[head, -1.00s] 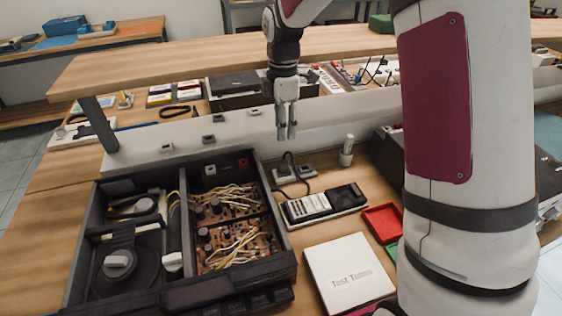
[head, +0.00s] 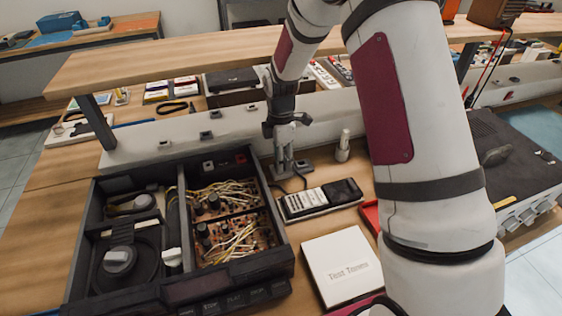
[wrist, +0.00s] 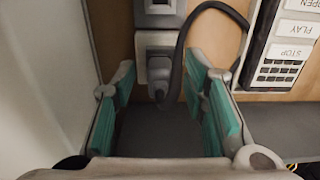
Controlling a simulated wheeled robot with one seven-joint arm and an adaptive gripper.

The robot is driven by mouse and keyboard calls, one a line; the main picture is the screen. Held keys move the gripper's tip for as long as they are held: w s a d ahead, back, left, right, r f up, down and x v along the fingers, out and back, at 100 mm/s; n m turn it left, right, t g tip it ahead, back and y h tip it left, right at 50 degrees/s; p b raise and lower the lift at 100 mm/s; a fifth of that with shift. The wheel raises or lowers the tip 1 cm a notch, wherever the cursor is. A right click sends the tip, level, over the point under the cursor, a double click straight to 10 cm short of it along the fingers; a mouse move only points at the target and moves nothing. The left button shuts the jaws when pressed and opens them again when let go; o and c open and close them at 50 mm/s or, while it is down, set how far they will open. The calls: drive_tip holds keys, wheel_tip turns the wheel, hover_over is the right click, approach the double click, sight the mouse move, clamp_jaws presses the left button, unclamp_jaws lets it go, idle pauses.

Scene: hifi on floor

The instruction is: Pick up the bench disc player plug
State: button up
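A grey plug (wrist: 158,75) sits at a grey socket block (wrist: 156,42) in the wrist view, and a dark cable (wrist: 205,8) loops from it to the right. My gripper (wrist: 161,78) is open, with one green-padded finger on each side of the plug and a gap visible on both sides. In the head view my gripper (head: 283,168) points down over the sockets behind the black remote-like unit (head: 318,198). There my fingers largely hide the plug. An open black player chassis (head: 175,290) stands at the left.
The labelled unit (wrist: 283,60) lies close to my right finger. A pale raised rail (head: 225,127) runs behind the sockets, under a wooden shelf (head: 190,60). A white upright peg (head: 343,146) stands to the right. A white box (head: 341,262) lies in front.

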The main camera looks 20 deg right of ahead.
drive_tip(key=shift+f, duration=0.1)
clamp_jaws()
idle(0.3)
